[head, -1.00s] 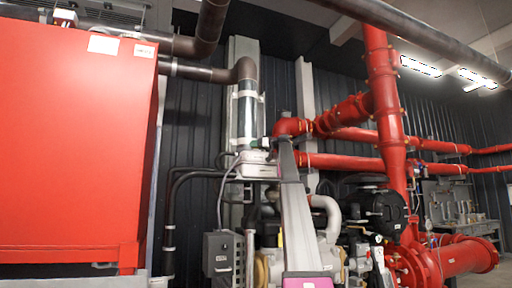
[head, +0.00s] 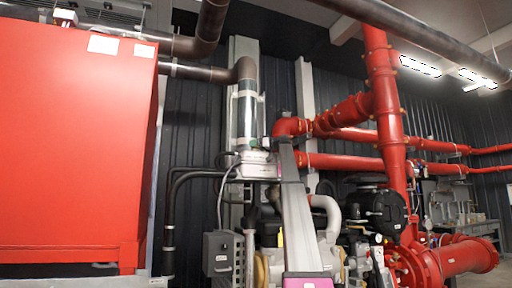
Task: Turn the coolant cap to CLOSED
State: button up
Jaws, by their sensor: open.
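My arm rises through the lower middle of the head view and bends left at its top. My gripper (head: 256,164) is at that end, small and pale, in front of the foot of the clear pipe section. Its fingers are open but hard to make out, and I see nothing held in them. I cannot make out the coolant cap or its CLOSED mark. The engine (head: 330,238) stands behind my arm, which hides part of it.
A large red cabinet (head: 70,150) fills the left. A grey control box (head: 222,254) stands left of the engine. Thick red pipes (head: 385,110) rise at right, with a red horizontal cylinder (head: 462,256) below. Dark pipes (head: 208,30) run overhead.

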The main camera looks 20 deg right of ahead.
jog(key=v, duration=1)
jog(key=shift+s+d, duration=0.25)
jog(key=shift+d, duration=0.05)
jog(key=shift+s+d, duration=0.1)
